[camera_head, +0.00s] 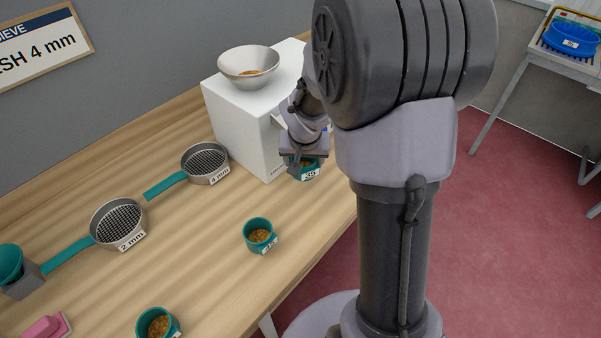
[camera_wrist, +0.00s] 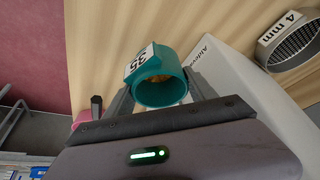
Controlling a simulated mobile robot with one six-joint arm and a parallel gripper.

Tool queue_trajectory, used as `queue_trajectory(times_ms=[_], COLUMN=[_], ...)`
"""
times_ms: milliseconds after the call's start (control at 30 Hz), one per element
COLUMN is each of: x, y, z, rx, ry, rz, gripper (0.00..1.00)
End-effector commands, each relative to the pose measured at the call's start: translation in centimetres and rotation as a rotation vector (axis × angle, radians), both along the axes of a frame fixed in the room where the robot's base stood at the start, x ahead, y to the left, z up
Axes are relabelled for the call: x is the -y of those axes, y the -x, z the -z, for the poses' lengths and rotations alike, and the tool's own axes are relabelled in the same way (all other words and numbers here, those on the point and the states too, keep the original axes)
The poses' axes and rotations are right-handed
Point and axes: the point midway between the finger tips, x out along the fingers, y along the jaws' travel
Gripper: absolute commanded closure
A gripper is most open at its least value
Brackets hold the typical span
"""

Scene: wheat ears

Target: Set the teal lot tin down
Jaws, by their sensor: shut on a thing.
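A teal lot tin (camera_head: 309,174) labelled 35, with grain in it, is between the jaws of my gripper (camera_head: 303,156). It is close to the front of the white machine (camera_head: 239,132), near the table's right edge. I cannot tell whether its base touches the table. In the wrist view the tin (camera_wrist: 163,91) shows its open mouth, some grain and its 35 label, with gripper fingers (camera_wrist: 160,95) on either side. My arm hides part of the table edge behind it in the head view.
Two more teal tins of grain, one mid-table (camera_head: 258,231) and one at the front (camera_head: 150,324), stand on the wooden table (camera_head: 200,270). The 4 mm sieve (camera_head: 205,162) and 2 mm sieve (camera_head: 118,222) lie left. A metal bowl (camera_head: 248,66) tops the machine.

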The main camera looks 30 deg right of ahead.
Motion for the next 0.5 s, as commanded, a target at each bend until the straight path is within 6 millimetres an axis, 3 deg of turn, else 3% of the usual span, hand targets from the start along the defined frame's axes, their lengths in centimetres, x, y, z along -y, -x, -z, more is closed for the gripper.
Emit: queue_trajectory(times_ms=[333,500], x=[0.0,0.0], y=[-0.3,-0.2], z=[2.5,6.4], rx=[0.0,-0.002], ry=[0.0,0.0], rz=[0.0,-0.001], gripper=[0.85,0.85])
